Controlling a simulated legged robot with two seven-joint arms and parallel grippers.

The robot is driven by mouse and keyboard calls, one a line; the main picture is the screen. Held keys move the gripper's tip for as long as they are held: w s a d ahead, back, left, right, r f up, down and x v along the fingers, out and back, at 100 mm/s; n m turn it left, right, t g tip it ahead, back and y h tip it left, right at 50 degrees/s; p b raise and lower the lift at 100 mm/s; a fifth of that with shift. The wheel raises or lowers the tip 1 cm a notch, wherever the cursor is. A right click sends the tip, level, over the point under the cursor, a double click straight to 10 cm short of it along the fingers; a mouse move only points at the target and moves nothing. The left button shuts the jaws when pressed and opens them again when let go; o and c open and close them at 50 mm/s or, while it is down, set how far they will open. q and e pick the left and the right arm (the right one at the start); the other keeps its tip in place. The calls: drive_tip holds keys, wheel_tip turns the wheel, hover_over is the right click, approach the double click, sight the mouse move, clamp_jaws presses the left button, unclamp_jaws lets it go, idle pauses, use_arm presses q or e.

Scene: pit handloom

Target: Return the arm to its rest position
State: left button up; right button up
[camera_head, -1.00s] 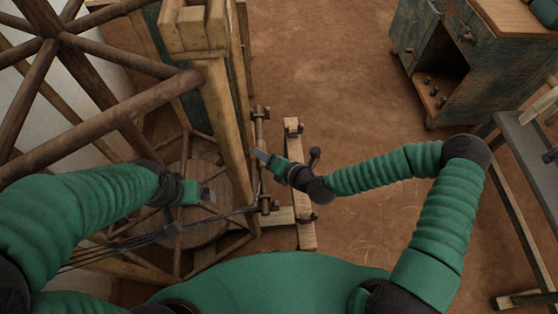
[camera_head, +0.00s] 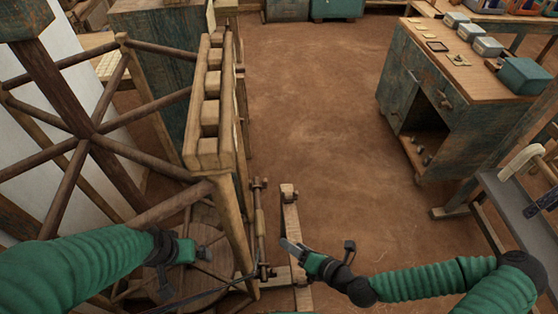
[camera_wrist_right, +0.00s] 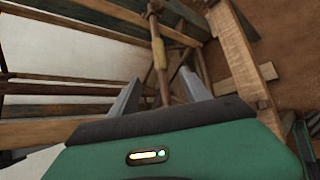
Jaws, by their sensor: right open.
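My right arm (camera_head: 435,281) is green and comes in from the lower right. Its gripper (camera_head: 290,245) hangs to the right of the wooden loom frame, near an upright wooden bar on the floor. In the right wrist view its two grey fingers (camera_wrist_right: 160,92) stand apart with nothing held between them. My left arm (camera_head: 85,275) comes in from the left. Its gripper (camera_head: 204,253) is over the round wooden stool top beside the loom post; its fingers are too small to read.
The wooden loom frame (camera_head: 212,140) and a spoked wooden wheel (camera_head: 92,137) fill the left. A wooden beam on feet (camera_head: 291,222) stands by the right gripper. A worn blue-green cabinet (camera_head: 455,115) stands at the right. The brown floor (camera_head: 310,110) between is clear.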

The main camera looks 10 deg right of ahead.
drive_tip(key=s+d+f+n+g, duration=0.2)
drive_tip(key=s+f+n+g, duration=0.4)
drive_tip(key=n, duration=0.5)
drive_tip(key=s+d+r+n+g+h, duration=0.2)
drive_tip(key=s+d+n+h, duration=0.15)
drive_tip(key=d+n, duration=0.6)
drive_tip(key=w+r+n+h, duration=0.2)
drive_tip(key=r+n, duration=0.6)
drive_tip(key=n, duration=0.1)
drive_tip(key=w+r+n+t+h, duration=0.1)
drive_tip(key=w+r+n, duration=0.1)
drive_tip(key=r+n, duration=0.7)
drive_tip(key=shift+w+a+n+h, duration=0.25)
drive_tip(key=shift+a+n+h, duration=0.15)
drive_tip(key=shift+n, duration=0.25)
